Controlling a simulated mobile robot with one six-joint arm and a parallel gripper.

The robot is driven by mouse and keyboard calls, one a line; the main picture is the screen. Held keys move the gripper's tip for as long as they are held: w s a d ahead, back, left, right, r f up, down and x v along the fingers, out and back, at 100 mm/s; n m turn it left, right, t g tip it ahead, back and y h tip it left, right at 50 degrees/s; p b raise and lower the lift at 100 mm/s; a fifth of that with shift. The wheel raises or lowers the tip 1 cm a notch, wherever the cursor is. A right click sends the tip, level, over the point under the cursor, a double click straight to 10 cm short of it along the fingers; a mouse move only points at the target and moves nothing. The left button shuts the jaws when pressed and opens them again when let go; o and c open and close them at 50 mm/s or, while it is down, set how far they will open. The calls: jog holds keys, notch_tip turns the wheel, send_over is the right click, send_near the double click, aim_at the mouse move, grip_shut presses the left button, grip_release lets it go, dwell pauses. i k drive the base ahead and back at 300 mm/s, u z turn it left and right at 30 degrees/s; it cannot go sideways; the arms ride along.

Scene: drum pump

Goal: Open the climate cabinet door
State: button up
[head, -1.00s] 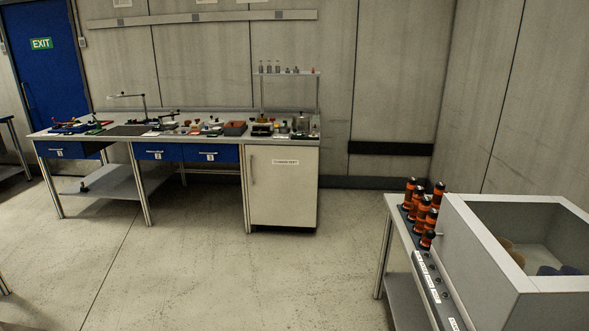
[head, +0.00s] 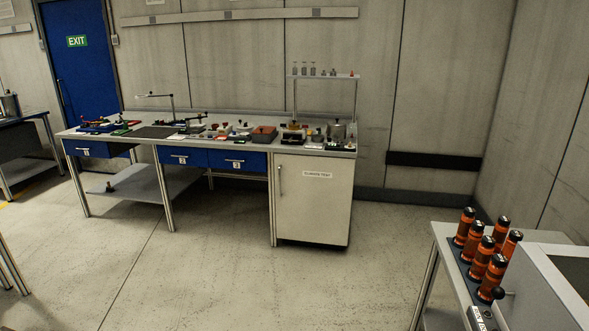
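The climate cabinet (head: 314,205) stands under the right end of the long workbench, across the room. Its white front door looks shut and carries a label (head: 317,175) whose text is too small to read surely. A slim vertical handle (head: 281,180) is at the door's left edge. My gripper is not in view.
The workbench (head: 150,140) has blue drawers (head: 182,156) and many small tools on top. At the lower right stands a table with orange-black cylinders (head: 480,258) and a grey box (head: 545,285). The floor (head: 220,275) before the cabinet is clear.

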aim_at(314, 193)
jog(key=u, duration=0.25)
jog(key=i, duration=0.8)
jog(key=u, duration=0.45)
jog(key=i, duration=0.9)
jog(key=u, duration=0.55)
jog(key=i, duration=1)
jog(key=u, duration=0.5)
jog(key=i, duration=0.65)
jog(key=u, duration=0.2)
